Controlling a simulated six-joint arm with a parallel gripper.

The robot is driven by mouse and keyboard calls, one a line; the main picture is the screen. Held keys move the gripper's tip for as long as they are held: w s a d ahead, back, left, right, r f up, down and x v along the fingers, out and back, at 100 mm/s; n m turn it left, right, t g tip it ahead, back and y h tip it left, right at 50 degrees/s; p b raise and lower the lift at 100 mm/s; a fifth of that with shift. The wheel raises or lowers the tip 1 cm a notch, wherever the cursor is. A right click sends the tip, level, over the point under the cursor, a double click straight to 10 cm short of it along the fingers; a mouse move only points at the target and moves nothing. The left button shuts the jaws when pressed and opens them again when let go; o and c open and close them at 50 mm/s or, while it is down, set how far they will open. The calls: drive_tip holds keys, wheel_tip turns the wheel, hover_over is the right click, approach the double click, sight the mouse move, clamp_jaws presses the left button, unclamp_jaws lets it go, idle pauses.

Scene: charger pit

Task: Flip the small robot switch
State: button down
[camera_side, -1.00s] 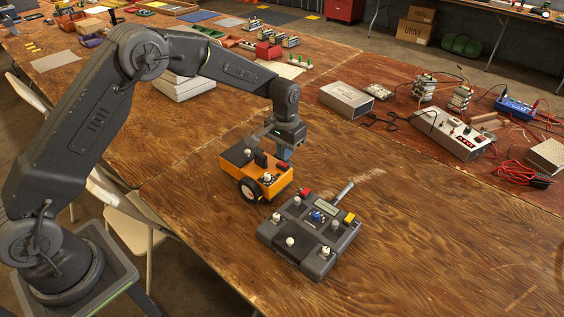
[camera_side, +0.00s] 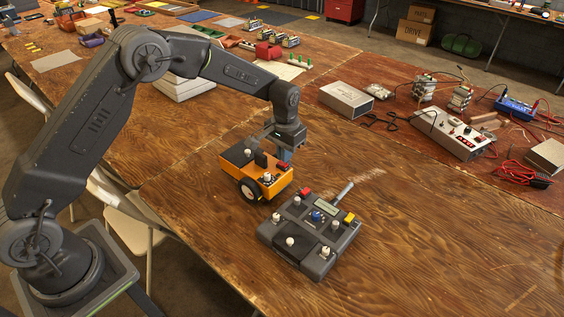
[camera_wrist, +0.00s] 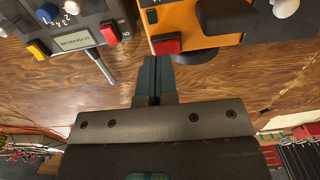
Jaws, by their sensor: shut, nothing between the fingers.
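The small robot (camera_side: 246,180) is an orange wheeled block with a dark top, standing on the wooden table. It also shows at the top of the wrist view (camera_wrist: 183,17). A red switch piece (camera_wrist: 166,45) sits at its near edge in the wrist view, with a small green patch (camera_wrist: 151,16) beyond it. The red piece also shows in the side view (camera_side: 282,167). I cannot tell its setting. My gripper (camera_side: 284,156) points down just behind the robot's red end. In the wrist view its fingertips (camera_wrist: 152,60) are together and empty, close to the red piece; contact is unclear.
A grey controller (camera_side: 309,236) with knobs, coloured buttons and a stub antenna stands in front of the robot. A metal box (camera_side: 346,99), a power unit (camera_side: 450,132) and red cables (camera_side: 522,174) lie at the right. The table's right front is clear.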

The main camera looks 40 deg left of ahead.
drive_tip(key=shift+f, duration=1.05)
idle(0.4)
drive_tip(key=shift+r, duration=3.55)
drive_tip(key=shift+r, duration=0.1)
drive_tip(key=s+a+r+t, duration=0.2)
drive_tip(key=s+r+t, duration=0.1)
drive_tip(key=s+r, duration=1.15)
drive_tip(key=s+r+t, duration=0.2)
drive_tip(key=s, duration=1.6)
drive_tip(key=shift+s+a+r+t, duration=0.15)
drive_tip(key=shift+a+r+t, duration=0.15)
drive_tip(key=shift+a, duration=0.05)
